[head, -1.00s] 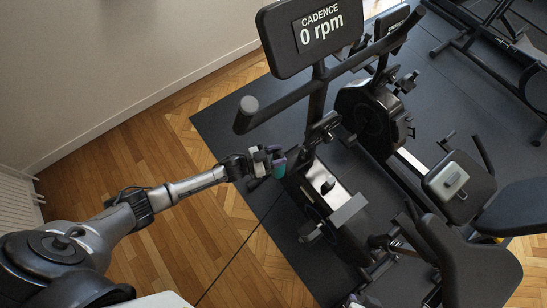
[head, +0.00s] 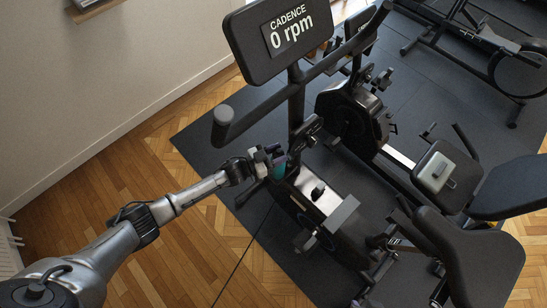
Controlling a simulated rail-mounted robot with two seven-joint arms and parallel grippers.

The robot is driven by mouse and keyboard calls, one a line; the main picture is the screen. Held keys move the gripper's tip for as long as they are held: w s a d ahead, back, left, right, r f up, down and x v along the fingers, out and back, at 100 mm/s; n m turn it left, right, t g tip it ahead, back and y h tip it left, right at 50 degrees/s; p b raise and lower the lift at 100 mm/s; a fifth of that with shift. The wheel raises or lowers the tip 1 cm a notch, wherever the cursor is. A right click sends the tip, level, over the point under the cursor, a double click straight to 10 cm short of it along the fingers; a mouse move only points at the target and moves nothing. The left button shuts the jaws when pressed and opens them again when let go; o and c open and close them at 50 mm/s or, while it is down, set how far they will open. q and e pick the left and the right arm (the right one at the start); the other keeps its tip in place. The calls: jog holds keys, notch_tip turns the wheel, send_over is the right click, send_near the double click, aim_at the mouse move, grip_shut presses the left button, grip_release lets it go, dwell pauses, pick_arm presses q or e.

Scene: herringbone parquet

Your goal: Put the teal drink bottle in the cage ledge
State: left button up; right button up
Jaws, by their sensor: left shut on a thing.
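The teal drink bottle (head: 279,171) is small in the head view, with a teal body and a darker, purplish upper part. My left gripper (head: 268,162) reaches in from the left and is shut on the bottle. The bottle is held roughly upright beside the front column of the nearest exercise bike (head: 296,105). Part of the bottle is hidden by the gripper. Dark fittings (head: 309,130) sit on that column just above and right of the bottle; I cannot tell which part is the cage ledge. I cannot tell if the bottle touches the bike. My right gripper is not in view.
The bike's console (head: 275,38) reads "CADENCE 0 rpm", and its handlebar (head: 224,122) juts out above my left forearm. A seat (head: 455,255) is at lower right. More machines stand on the dark mat (head: 205,135) behind. Parquet (head: 170,255) at left is clear.

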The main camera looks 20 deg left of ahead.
pick_arm(q)
jog(key=shift+f+b, duration=0.8)
jog(key=shift+f, duration=0.15)
jog(key=shift+w+f, duration=0.15)
jog(key=shift+d, duration=0.1)
jog(key=shift+f+b, duration=0.4)
jog(key=shift+b, duration=0.05)
jog(key=o, duration=1.6)
jog(key=shift+o, duration=0.2)
